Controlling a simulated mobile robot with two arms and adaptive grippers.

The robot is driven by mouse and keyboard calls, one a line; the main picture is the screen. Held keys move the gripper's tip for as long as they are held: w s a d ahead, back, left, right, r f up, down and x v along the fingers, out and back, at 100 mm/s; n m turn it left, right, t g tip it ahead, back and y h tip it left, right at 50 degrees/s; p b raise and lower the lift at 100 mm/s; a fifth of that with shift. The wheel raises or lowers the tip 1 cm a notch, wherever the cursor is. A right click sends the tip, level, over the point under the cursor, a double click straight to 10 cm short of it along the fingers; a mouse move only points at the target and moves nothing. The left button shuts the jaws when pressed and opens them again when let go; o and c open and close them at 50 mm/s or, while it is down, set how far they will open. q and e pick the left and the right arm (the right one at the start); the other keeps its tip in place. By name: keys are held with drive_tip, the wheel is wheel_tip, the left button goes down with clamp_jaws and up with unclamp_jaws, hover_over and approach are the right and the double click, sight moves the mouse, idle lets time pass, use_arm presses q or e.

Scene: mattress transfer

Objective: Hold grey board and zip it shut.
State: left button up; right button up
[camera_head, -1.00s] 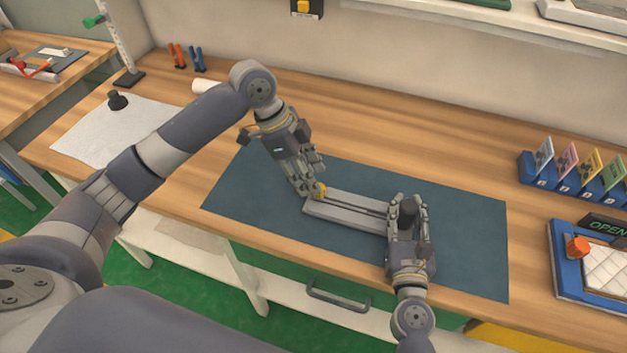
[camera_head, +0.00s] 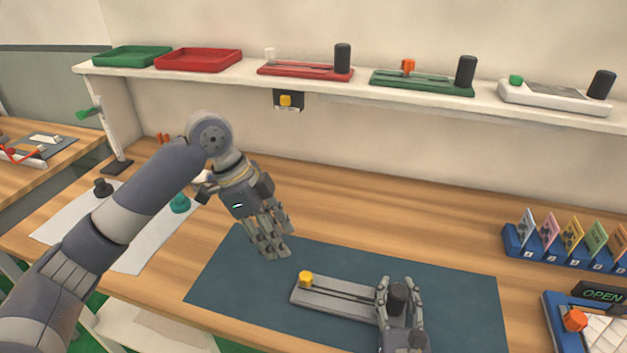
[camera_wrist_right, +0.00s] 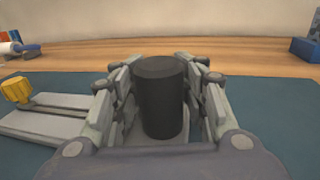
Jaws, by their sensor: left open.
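The grey board (camera_head: 338,300) lies on the dark blue mat (camera_head: 460,300), with a slot along its length. A yellow knob (camera_head: 305,280) stands at its left end and a black post (camera_head: 398,298) at its right end. In the right wrist view the black post (camera_wrist_right: 160,100) stands upright between my right fingers, and the yellow knob (camera_wrist_right: 16,90) is at the left. My right gripper (camera_head: 398,292) is shut around the post. My left gripper (camera_head: 277,252) is open and empty, above the mat's upper left part, apart from the knob.
A blue card rack (camera_head: 560,250) and a blue-framed tray (camera_head: 560,325) stand at the right. A shelf (camera_head: 210,78) behind holds red, green and white boards and trays. A teal knob (camera_head: 180,203) and black knob (camera_head: 103,187) are at the left. The mat's right side is clear.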

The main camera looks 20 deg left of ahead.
drive_tip(key=shift+o, duration=0.9)
drive_tip(key=shift+s, duration=0.1)
